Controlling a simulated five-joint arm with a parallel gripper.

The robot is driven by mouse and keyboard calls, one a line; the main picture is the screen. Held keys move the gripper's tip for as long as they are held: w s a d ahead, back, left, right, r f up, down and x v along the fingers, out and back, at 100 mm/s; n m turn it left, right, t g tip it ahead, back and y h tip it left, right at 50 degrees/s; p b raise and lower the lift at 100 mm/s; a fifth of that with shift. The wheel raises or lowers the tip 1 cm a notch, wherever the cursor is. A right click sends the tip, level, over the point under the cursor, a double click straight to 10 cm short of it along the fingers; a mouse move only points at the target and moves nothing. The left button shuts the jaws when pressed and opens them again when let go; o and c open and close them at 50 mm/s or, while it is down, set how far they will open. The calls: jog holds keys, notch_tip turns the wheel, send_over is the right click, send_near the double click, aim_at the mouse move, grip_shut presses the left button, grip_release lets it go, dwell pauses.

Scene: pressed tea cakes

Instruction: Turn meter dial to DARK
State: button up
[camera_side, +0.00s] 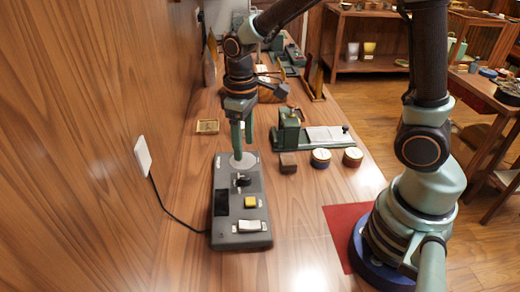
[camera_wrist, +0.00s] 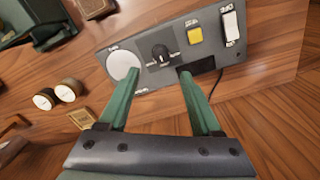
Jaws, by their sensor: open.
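The grey meter box (camera_side: 228,232) lies on the table, and its panel shows in the wrist view (camera_wrist: 259,47). Its black dial knob (camera_side: 242,180) sits between a pale round disc (camera_side: 240,165) and a yellow button (camera_side: 250,202). In the wrist view the dial (camera_wrist: 160,53) shows in full, beside the pale disc (camera_wrist: 122,65). The dial's labels are too small to read, so I cannot tell its setting. My gripper (camera_side: 243,152) points down over the disc end of the box. In the wrist view my gripper (camera_wrist: 159,75) is open and empty, its green fingers apart below the dial.
The box also has a dark display (camera_side: 221,203) and a white rocker switch (camera_side: 248,226). A black cable runs to the wall plate (camera_side: 142,156). Right of the box are a brown block (camera_side: 288,163), two round tins (camera_side: 320,158) and a green press-like device (camera_side: 290,130).

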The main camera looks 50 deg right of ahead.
aim_at(246, 176)
notch_tip(246, 176, down, 10)
jog(key=shift+r, duration=0.2)
grip_shut()
